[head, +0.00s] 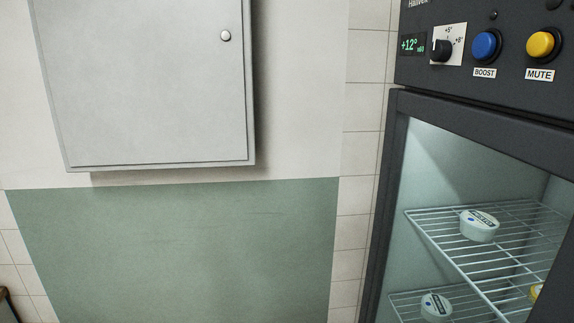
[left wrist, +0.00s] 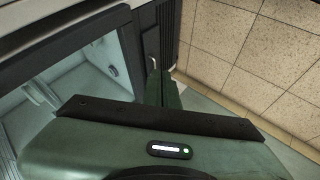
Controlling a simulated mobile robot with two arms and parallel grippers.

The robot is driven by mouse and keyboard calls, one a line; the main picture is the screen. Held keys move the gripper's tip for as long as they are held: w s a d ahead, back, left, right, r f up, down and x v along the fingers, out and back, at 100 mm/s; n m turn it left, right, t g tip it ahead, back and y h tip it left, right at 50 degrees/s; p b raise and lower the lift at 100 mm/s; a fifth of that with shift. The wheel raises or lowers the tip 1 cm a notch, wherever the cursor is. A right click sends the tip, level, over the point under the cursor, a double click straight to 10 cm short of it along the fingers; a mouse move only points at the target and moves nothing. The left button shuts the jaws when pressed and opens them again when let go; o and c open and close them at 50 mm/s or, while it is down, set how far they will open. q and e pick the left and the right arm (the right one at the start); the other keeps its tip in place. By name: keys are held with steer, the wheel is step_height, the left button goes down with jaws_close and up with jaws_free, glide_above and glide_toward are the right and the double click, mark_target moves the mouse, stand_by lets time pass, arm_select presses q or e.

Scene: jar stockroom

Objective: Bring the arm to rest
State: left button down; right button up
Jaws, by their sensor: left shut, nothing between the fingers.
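No arm or gripper of mine shows in the head view. In the left wrist view my left gripper (left wrist: 161,86) shows its green housing with a green status light, a dark crossbar and its fingers close together. It is shut and empty. Past the fingers are a dark-framed glass front (left wrist: 85,65) and a tiled surface (left wrist: 275,65); I cannot tell whether the fingers touch anything. My right gripper is in neither view.
In the head view a dark cooler (head: 395,190) stands at the right, with wire shelves (head: 480,262) holding white tubs (head: 479,226). Above are a dial (head: 441,50), a blue button (head: 486,45) and a yellow button (head: 543,44). A grey wall cabinet (head: 145,80) hangs left.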

arm_select(q)
steer(key=s+a+f+m+g+y, duration=0.1)
steer(key=s+a+f+y, duration=0.15)
steer(key=a+f, duration=0.45)
steer(key=s+a+f+m+g+y, duration=0.1)
steer(key=s+a+f+y, duration=0.15)
steer(key=a+f, duration=0.5)
steer(key=s+a+f+g+y, duration=0.1)
steer(key=s+a+f, duration=0.2)
steer(key=s+a, duration=0.2)
steer(key=s+a+f+m+g+b, duration=0.1)
steer(key=s+a+f+g, duration=0.1)
steer(key=s+a, duration=0.4)
steer(key=shift+s+a+f+y, duration=0.25)
steer(key=shift+a+f+y, duration=0.2)
steer(key=shift+f, duration=0.1)
